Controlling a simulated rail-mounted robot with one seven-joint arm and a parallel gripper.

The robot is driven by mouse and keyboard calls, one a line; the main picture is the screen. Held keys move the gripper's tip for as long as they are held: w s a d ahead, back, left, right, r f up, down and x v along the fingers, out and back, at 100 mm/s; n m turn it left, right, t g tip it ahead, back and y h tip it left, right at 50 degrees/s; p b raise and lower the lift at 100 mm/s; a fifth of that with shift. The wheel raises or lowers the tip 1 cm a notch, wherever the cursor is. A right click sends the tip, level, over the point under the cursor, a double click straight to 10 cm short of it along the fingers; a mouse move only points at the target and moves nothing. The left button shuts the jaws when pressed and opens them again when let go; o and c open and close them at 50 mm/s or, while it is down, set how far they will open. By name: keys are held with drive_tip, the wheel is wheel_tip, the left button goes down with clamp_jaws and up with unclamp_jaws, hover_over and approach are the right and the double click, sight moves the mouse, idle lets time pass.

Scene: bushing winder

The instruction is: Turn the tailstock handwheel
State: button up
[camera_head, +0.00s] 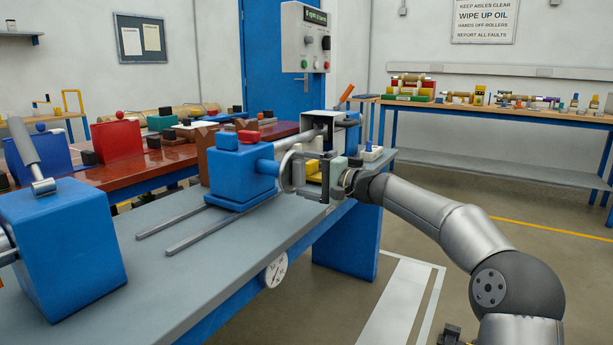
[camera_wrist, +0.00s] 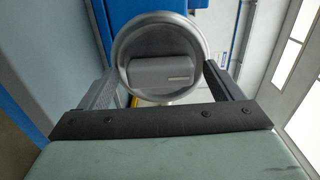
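The blue tailstock (camera_head: 240,172) stands on two rails on the grey bench. Its round metal handwheel (camera_head: 287,172) faces my gripper, partly hidden by it in the head view. In the wrist view the handwheel (camera_wrist: 160,35) is a grey disc with a raised bar (camera_wrist: 158,72) across its middle. My gripper (camera_head: 308,168) is open. In the wrist view its two fingers (camera_wrist: 161,75) are wide apart, one at each side of the wheel's rim, with the bar between them. I cannot tell whether either finger touches the rim.
A blue block with a grey lever (camera_head: 62,245) stands at the bench's near left. A pale disc (camera_head: 275,270) is on the bench's front side. A control box (camera_head: 306,40) hangs behind. A red-topped table (camera_head: 130,172) is at the left, and a wooden bench (camera_head: 500,112) at the back right.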

drive_tip(key=p+v, duration=0.2)
drive_tip(key=v, duration=1.5)
drive_tip(key=shift+s+d, duration=0.15)
drive_tip(key=shift+d, duration=0.05)
drive_tip(key=s+a+r+n+g+h+p, duration=0.1)
drive_tip(key=s+a+g+h+p, duration=0.25)
drive_tip(key=s+p, duration=0.5)
drive_tip(key=s+a+n+g+h+p, duration=0.25)
drive_tip(key=s+a+h+p, duration=0.2)
drive_tip(key=s+p, duration=0.4)
drive_tip(key=s+d+r+h+p, duration=0.2)
drive_tip(key=s+d+p, duration=0.2)
drive_tip(key=s, duration=0.4)
drive_tip(key=s+d+r+n+g+h+p, duration=0.1)
drive_tip(key=s+d+r+h+p, duration=0.1)
drive_tip(key=s+p, duration=0.5)
drive_tip(key=s+d+r+n+h+p, duration=0.1)
drive_tip(key=s+d+r+h+p, duration=0.2)
drive_tip(key=s+d, duration=0.4)
drive_tip(key=shift+s+h+p, duration=0.5)
drive_tip(key=shift+s+p, duration=0.45)
drive_tip(key=shift+p, duration=0.2)
drive_tip(key=shift+r, duration=0.1)
